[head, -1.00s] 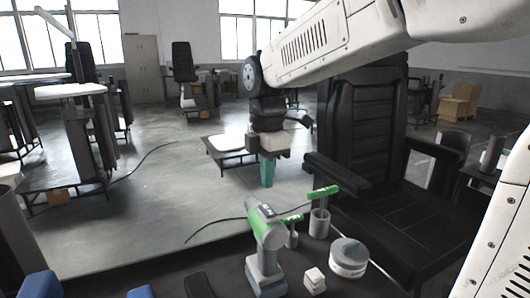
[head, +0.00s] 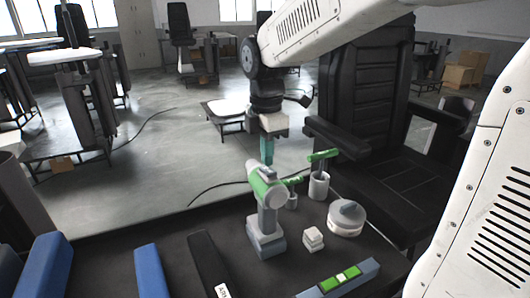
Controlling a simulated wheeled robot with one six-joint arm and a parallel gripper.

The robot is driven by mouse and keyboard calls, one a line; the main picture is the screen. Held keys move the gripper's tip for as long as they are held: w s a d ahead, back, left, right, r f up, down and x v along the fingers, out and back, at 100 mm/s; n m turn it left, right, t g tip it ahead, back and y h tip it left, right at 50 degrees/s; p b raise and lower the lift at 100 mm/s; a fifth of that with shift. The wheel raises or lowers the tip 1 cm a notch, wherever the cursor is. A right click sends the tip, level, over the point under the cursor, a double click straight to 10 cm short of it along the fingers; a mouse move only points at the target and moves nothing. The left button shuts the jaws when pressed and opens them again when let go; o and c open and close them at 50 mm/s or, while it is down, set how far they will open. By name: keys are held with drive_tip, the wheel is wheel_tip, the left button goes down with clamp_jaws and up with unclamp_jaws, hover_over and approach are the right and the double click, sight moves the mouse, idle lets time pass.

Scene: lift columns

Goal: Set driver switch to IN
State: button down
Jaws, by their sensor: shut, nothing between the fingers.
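The driver (head: 267,206), a green and grey power tool, stands upright on the dark table in the head view. Its switch is too small to make out. My gripper (head: 267,160) has teal fingers that point down and are closed together with nothing between them. The fingertips show right at the top of the driver's green and grey head, seemingly behind it. I cannot tell whether they touch it.
Right of the driver stand a grey cup (head: 319,187) with a green-handled tool, a round lidded container (head: 346,218) and a small white block (head: 313,238). A grey bar with green parts (head: 338,281) and blue blocks (head: 46,266) lie nearer. A black chair (head: 366,90) stands behind.

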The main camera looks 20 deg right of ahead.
drive_tip(key=shift+s+r, duration=0.4)
drive_tip(key=shift+s, duration=0.25)
drive_tip(key=shift+r, duration=0.1)
wheel_tip(320, 180, up, 14)
drive_tip(key=w, duration=0.2)
drive_tip(key=shift+w+f, duration=0.25)
drive_tip(key=shift+w, duration=0.05)
idle(0.5)
